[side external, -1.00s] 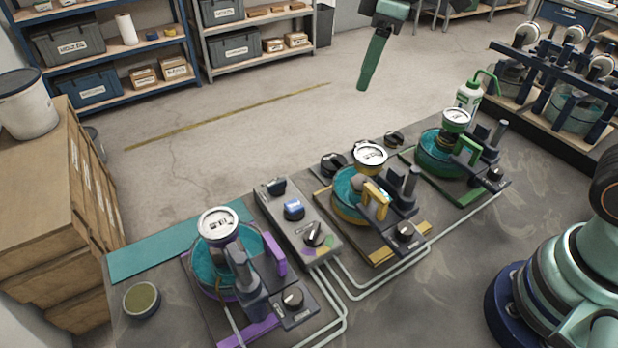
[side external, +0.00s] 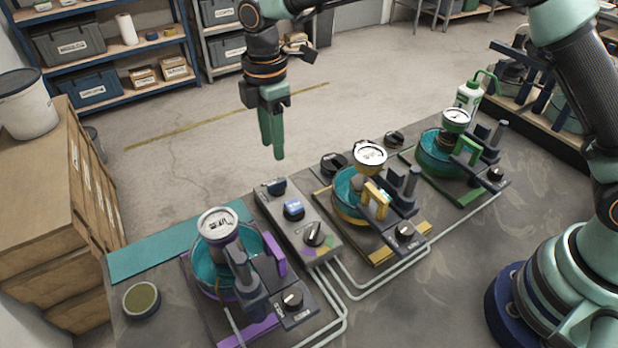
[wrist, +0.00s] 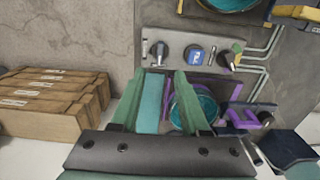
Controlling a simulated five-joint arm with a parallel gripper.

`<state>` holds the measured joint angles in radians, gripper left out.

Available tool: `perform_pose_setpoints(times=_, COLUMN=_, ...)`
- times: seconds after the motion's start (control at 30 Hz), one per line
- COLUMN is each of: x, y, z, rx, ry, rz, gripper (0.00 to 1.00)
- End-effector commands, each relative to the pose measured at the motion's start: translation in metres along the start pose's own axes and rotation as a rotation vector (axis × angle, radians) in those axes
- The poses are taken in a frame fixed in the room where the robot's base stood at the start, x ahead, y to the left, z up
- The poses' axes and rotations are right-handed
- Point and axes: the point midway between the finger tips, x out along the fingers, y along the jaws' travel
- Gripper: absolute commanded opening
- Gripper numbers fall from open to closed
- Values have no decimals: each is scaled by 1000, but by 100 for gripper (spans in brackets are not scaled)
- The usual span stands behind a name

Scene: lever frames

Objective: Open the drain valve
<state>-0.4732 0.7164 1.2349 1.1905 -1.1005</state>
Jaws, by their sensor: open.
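Three valve stations stand on the bench, each with a round gauge, a teal bowl and a coloured handle: purple (side external: 274,250), yellow (side external: 376,200) and green (side external: 467,151). Which is the drain valve I cannot tell. Each station also has a black knob; the purple one's knob (side external: 292,299) is at the front. A grey control box (side external: 290,222) between the purple and yellow stations carries a blue button (side external: 293,208) and a black selector knob (side external: 313,234) over coloured sectors. My gripper (side external: 273,150) is open and empty, pointing down above and behind the box. In the wrist view its fingers (wrist: 160,85) straddle a teal mat.
A teal mat (side external: 170,250) and a small round tin (side external: 141,300) lie at the bench's left end. Pale pipes (side external: 370,291) run along the bench front. A white bottle (side external: 468,97) stands behind the green station.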

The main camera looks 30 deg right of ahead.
Motion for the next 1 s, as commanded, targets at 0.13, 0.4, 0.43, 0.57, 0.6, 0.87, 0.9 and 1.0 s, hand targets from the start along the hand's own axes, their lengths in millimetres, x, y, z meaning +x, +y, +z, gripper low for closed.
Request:
perform_pose_setpoints(times=0.13, x=31, y=-1, z=1, rx=2, ry=-2, rz=-5, gripper=45)
perform_pose_setpoints(times=0.4, x=76, y=-1, z=1, rx=3, ry=-1, rz=-3, gripper=45)
perform_pose_setpoints(times=0.43, x=80, y=0, z=1, rx=3, ry=-1, rz=-2, gripper=45)
perform_pose_setpoints(times=0.57, x=90, y=0, z=1, rx=3, ry=-1, rz=-1, gripper=45)
perform_pose_setpoints(times=0.6, x=92, y=0, z=1, rx=3, ry=0, rz=-1, gripper=45)
perform_pose_setpoints(times=0.87, x=95, y=0, z=0, rx=3, ry=0, rz=0, gripper=45)
perform_pose_setpoints(times=0.9, x=95, y=0, z=0, rx=3, ry=0, rz=0, gripper=45)
perform_pose_setpoints(times=1.0, x=95, y=0, z=0, rx=3, ry=0, rz=0, gripper=18)
